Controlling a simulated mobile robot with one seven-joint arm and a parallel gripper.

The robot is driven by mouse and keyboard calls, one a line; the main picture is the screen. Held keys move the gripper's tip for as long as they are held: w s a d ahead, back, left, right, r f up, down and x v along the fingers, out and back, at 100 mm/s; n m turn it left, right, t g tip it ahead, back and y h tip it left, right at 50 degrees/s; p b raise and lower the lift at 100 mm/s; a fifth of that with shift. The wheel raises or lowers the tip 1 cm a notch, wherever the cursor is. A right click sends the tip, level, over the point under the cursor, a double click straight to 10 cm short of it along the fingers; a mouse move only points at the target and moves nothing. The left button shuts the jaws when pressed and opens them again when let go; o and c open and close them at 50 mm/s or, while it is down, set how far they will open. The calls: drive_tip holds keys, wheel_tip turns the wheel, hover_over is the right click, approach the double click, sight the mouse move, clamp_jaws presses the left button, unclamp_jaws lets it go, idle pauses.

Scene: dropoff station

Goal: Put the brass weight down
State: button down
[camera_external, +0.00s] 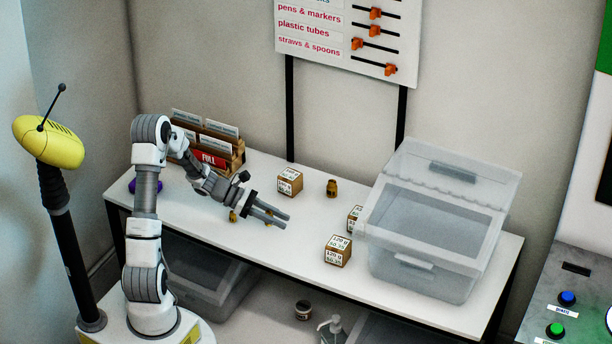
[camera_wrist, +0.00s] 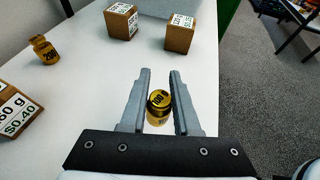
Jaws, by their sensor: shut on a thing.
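My gripper (camera_external: 277,217) reaches out low over the white table, left of its middle. In the wrist view its two grey fingers (camera_wrist: 160,88) are shut on a brass weight (camera_wrist: 158,104) with a dark number band. A further gold piece (camera_external: 233,215) is partly hidden by my gripper.
Labelled cardboard cubes stand at the back (camera_external: 290,181), at the front (camera_external: 338,251) and beside the clear plastic bin (camera_external: 415,262) on the right. A card rack (camera_external: 208,155) stands at the back left. The white tabletop (camera_external: 300,225) is bare between the gripper and the cubes.

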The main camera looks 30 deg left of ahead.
sight(278, 236)
drive_tip(key=shift+w+a+f, duration=0.4)
drive_tip(key=shift+f, duration=0.05)
drive_tip(key=shift+f+b, duration=0.75)
drive_tip(key=shift+f, duration=1.15)
drive_tip(key=shift+f, duration=0.15)
drive_tip(key=c, duration=0.6)
unclamp_jaws()
drive_tip(key=shift+c, duration=0.2)
